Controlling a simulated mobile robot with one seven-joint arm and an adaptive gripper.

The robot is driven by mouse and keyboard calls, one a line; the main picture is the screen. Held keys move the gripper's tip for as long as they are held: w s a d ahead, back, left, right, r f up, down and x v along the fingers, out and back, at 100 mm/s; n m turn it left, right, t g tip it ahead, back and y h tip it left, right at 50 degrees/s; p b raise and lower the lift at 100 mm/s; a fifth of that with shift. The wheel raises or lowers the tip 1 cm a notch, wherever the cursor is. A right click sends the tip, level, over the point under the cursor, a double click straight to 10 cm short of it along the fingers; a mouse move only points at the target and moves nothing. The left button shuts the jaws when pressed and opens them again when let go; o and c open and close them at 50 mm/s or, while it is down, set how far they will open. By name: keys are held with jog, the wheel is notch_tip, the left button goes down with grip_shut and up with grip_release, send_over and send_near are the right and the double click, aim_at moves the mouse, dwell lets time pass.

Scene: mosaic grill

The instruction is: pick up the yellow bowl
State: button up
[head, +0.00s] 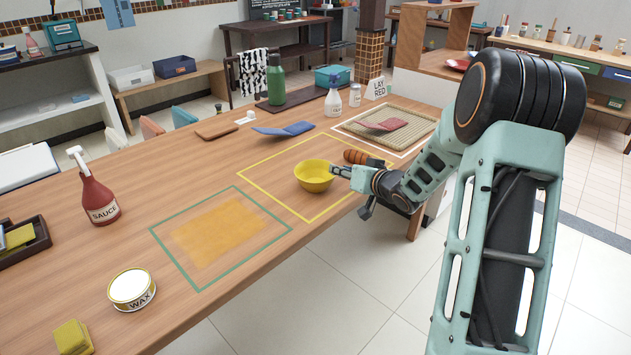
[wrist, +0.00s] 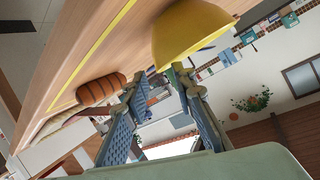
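The yellow bowl (head: 314,176) stands upright on the wooden table, inside a yellow outlined square. It also shows large at the top of the wrist view (wrist: 195,30). My gripper (head: 341,172) is just right of the bowl at about rim height, pointing at it. In the wrist view my gripper (wrist: 159,78) has its two fingers apart, with a clear gap and nothing held between them. The bowl's rim is close to the fingertips, nearest the right finger. I cannot tell whether they touch.
A brown ribbed roll-like item (head: 356,157) lies just behind my gripper; it also shows in the wrist view (wrist: 101,90). A blue cloth (head: 284,130) lies behind the bowl. A red sauce bottle (head: 100,200) and wax tin (head: 131,290) stand left. The green outlined square (head: 222,238) holds only an orange patch.

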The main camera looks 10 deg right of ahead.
aim_at(316, 178)
jog(key=x, duration=0.4)
jog(key=shift+w+a+b, duration=0.1)
jog(key=shift+w+b, duration=0.05)
jog(key=shift+b, duration=0.25)
jog(key=shift+c, duration=0.4)
grip_shut()
jog(key=shift+r, duration=0.1)
